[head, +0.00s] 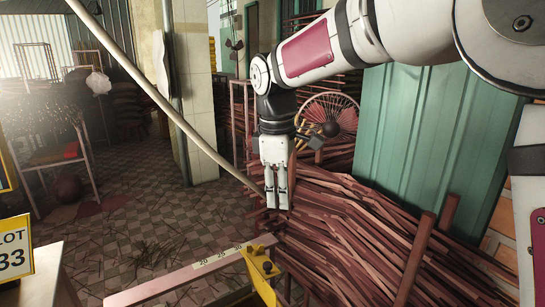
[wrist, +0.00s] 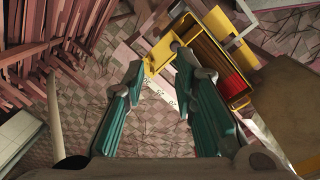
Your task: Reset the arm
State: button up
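My arm reaches in from the upper right of the head view. My gripper (head: 276,205) hangs pointing down, in front of the stacked reddish-brown sticks and above the near beam. In the wrist view its two teal-padded fingers (wrist: 158,66) stand apart, with floor and part of the marked beam visible between them. Nothing is held between the fingers.
A beam with a number scale (head: 190,272) and a yellow metal part (head: 260,270) lie below the gripper. The yellow box (wrist: 222,62) holds something red. Stick piles (head: 350,235) and a green panel (head: 418,125) stand right.

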jog(key=s+d+r+m+t+p, duration=0.1)
jog(key=s+d+r+m+p, duration=0.1)
jog(key=s+d+r+m, duration=0.4)
jog(key=s+d+m+t+p, duration=0.1)
jog(key=s+d+m, duration=0.3)
jog(key=s, duration=0.9)
jog(key=s+d+m+t+p, duration=0.1)
jog(key=s+d+m+p, duration=0.2)
jog(key=s, duration=1)
jog(key=d+m, duration=0.2)
jog(key=d, duration=0.3)
jog(key=shift+d+f+m+y, duration=0.25)
jog(key=shift+f+m+y, duration=0.05)
jog(key=shift+f, duration=0.05)
